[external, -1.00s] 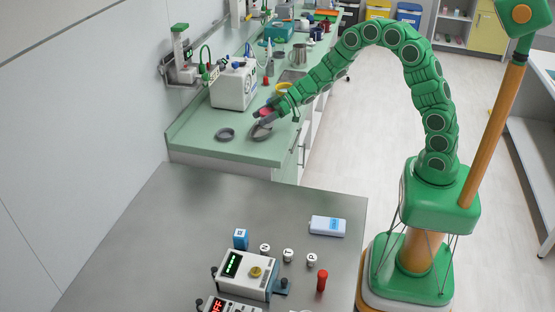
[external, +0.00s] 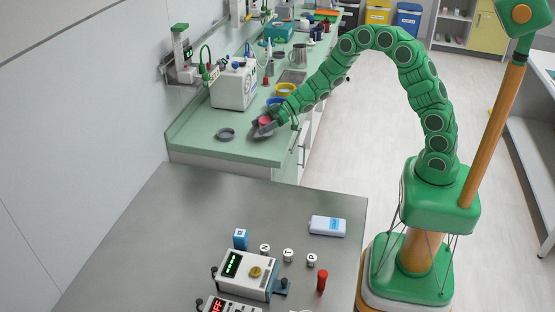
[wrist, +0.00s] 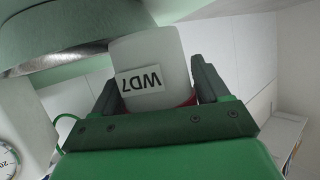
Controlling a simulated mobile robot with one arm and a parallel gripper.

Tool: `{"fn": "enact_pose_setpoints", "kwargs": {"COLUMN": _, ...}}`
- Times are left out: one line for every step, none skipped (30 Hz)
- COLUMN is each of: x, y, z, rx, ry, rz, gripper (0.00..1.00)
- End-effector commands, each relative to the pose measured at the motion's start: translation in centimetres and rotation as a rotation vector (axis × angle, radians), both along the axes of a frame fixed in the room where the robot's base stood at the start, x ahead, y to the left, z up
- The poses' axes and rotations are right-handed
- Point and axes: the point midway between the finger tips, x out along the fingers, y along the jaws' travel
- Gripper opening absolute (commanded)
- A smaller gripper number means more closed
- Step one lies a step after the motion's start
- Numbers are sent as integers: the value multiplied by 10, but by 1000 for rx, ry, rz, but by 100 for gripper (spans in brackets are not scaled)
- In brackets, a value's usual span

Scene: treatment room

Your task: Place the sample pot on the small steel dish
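The sample pot (wrist: 150,62) is whitish with a "WD7" label and a red lid. In the wrist view it stands between the two fingers of my gripper (wrist: 155,92), which close on it near the lid. In the external view its red lid (external: 265,120) shows at my gripper (external: 264,128), low over the near end of the green counter. A round vessel with a shiny metal inside (wrist: 55,62), seemingly the small steel dish, is close beside the pot in the wrist view. In the external view my gripper mostly hides it. I cannot tell whether pot and dish touch.
A dark grey ring-like dish (external: 225,134) lies left of my gripper on the counter (external: 195,142). A yellow bowl (external: 286,89) and a blue bowl (external: 275,101) are behind it. A white machine (external: 234,85) stands at the back left. The counter's front corner is clear.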

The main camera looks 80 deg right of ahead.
Motion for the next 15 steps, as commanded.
{"fn": "enact_pose_setpoints", "kwargs": {"x": 0, "y": 0, "z": 0, "rx": 0, "ry": 0, "rz": 0, "gripper": 83}}
{"fn": "enact_pose_setpoints", "kwargs": {"x": 0, "y": 0, "z": 0, "rx": 0, "ry": 0, "rz": 0, "gripper": 88}}
{"fn": "enact_pose_setpoints", "kwargs": {"x": 0, "y": 0, "z": 0, "rx": 0, "ry": 0, "rz": 0, "gripper": 92}}
{"fn": "enact_pose_setpoints", "kwargs": {"x": 0, "y": 0, "z": 0, "rx": 0, "ry": 0, "rz": 0, "gripper": 92}}
{"fn": "enact_pose_setpoints", "kwargs": {"x": 0, "y": 0, "z": 0, "rx": 0, "ry": 0, "rz": 0, "gripper": 92}}
{"fn": "enact_pose_setpoints", "kwargs": {"x": 0, "y": 0, "z": 0, "rx": 0, "ry": 0, "rz": 0, "gripper": 92}}
{"fn": "enact_pose_setpoints", "kwargs": {"x": 0, "y": 0, "z": 0, "rx": 0, "ry": 0, "rz": 0, "gripper": 92}}
{"fn": "enact_pose_setpoints", "kwargs": {"x": 0, "y": 0, "z": 0, "rx": 0, "ry": 0, "rz": 0, "gripper": 92}}
{"fn": "enact_pose_setpoints", "kwargs": {"x": 0, "y": 0, "z": 0, "rx": 0, "ry": 0, "rz": 0, "gripper": 92}}
{"fn": "enact_pose_setpoints", "kwargs": {"x": 0, "y": 0, "z": 0, "rx": 0, "ry": 0, "rz": 0, "gripper": 92}}
{"fn": "enact_pose_setpoints", "kwargs": {"x": 0, "y": 0, "z": 0, "rx": 0, "ry": 0, "rz": 0, "gripper": 92}}
{"fn": "enact_pose_setpoints", "kwargs": {"x": 0, "y": 0, "z": 1, "rx": 0, "ry": 0, "rz": 0, "gripper": 92}}
{"fn": "enact_pose_setpoints", "kwargs": {"x": 0, "y": 0, "z": 2, "rx": 0, "ry": 0, "rz": 0, "gripper": 92}}
{"fn": "enact_pose_setpoints", "kwargs": {"x": 0, "y": 0, "z": 3, "rx": 1, "ry": -1, "rz": 0, "gripper": 92}}
{"fn": "enact_pose_setpoints", "kwargs": {"x": 0, "y": 0, "z": 5, "rx": -1, "ry": -1, "rz": -1, "gripper": 92}}
